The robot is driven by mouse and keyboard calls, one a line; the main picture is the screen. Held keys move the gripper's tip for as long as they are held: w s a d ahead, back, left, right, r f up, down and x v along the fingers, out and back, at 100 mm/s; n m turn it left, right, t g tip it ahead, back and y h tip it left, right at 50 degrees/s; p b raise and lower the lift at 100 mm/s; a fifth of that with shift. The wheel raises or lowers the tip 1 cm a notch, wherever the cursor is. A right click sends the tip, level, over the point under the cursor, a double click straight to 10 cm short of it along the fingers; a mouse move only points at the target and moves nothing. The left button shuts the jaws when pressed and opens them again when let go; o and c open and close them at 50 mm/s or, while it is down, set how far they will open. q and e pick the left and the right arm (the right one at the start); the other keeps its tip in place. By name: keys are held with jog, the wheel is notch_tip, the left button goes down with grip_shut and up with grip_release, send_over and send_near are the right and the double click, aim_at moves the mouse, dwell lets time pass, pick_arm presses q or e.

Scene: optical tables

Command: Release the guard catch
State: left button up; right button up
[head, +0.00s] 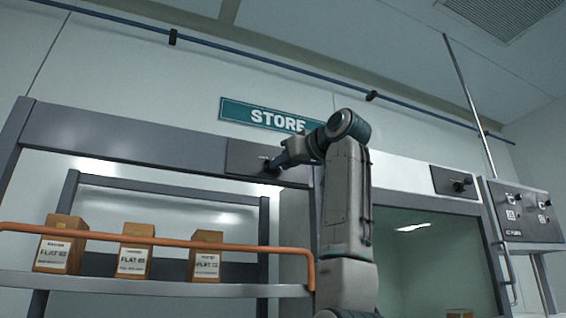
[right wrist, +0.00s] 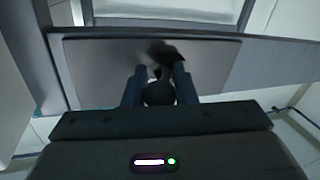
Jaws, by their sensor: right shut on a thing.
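The guard catch is a small black knob with a dark lever on a grey plate (head: 243,156) on the cabinet's top beam. In the right wrist view the knob (right wrist: 160,94) sits between the two blue fingers, with the dark lever (right wrist: 167,54) just beyond it. My right gripper (head: 274,164) is shut on the knob, and it also shows in the right wrist view (right wrist: 158,86). In the head view the fingers hide most of the catch. My left gripper is not in view.
A similar black catch (head: 459,185) is on the right-hand frame, beside a control box (head: 523,222). Below the beam, several cardboard boxes (head: 61,244) stand on a shelf behind an orange rail (head: 150,239). A STORE sign (head: 262,115) hangs on the wall.

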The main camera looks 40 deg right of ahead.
jog(key=shift+d+n+y, duration=0.1)
jog(key=shift+n+y, duration=0.2)
jog(key=shift+y, duration=0.1)
jog(key=o, duration=0.7)
jog(key=shift+w, duration=0.15)
jog(key=s+d+b, duration=0.1)
jog(key=s+b, duration=0.4)
jog(key=s, duration=0.5)
jog(key=shift+s, duration=0.4)
